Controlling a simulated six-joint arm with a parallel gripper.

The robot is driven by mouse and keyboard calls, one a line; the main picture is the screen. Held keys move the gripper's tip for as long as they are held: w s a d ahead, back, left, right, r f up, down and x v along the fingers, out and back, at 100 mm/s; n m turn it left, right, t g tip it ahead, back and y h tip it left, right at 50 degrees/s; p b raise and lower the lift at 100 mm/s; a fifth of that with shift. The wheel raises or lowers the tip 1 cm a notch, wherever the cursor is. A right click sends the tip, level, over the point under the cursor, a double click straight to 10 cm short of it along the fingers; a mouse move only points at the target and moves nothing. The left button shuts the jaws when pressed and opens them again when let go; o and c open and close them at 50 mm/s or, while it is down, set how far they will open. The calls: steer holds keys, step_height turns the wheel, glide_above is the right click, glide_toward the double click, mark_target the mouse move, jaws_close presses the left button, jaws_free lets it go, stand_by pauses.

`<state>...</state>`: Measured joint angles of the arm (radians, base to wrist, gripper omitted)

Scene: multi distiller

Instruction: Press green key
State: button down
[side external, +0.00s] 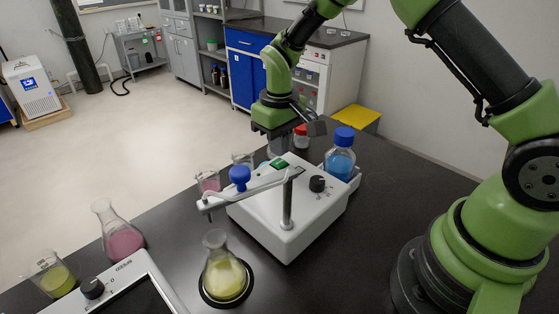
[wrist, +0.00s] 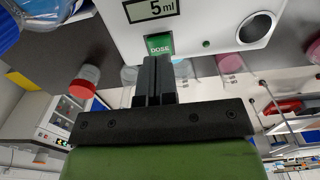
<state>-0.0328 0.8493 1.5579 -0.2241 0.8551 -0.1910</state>
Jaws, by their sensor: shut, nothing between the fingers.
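The green key (side external: 278,163) is on top of the white dispensing device (side external: 270,228), near its back edge. In the wrist view the green key (wrist: 160,44) is marked DOSE and sits below a "5 ml" panel (wrist: 152,9). My gripper (wrist: 155,60) is shut and empty. Its fingertips appear just at the lower edge of the key and overlap it slightly in the picture. Whether they touch it cannot be told. In the side view my gripper points down behind the device, and its fingertips are hard to make out there.
A blue-capped bottle (side external: 341,160) stands at the device's right. A metal arm with a blue knob (side external: 239,177) crosses its front. A flask of yellow liquid (side external: 224,278) is in front. A pink flask (side external: 122,238) and a second device (side external: 118,285) are at the left.

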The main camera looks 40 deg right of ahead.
steer(key=shift+f, duration=1.2)
steer(key=shift+r, duration=3.5)
steer(key=shift+r, duration=0.2)
step_height(320, 180, up, 7)
steer(key=t, duration=0.2)
glide_above(280, 162)
steer(key=s, duration=0.3)
steer(key=s+r+m+t+y, duration=0.1)
steer(key=s+r+m+t, duration=0.1)
steer(key=s+r, duration=0.5)
steer(key=s+r+m+t, duration=0.1)
steer(key=s, duration=0.5)
steer(key=s+a+r+m+t+y, duration=0.1)
steer(key=s+t, duration=0.1)
steer(key=s, duration=0.4)
steer(key=shift+a, duration=0.3)
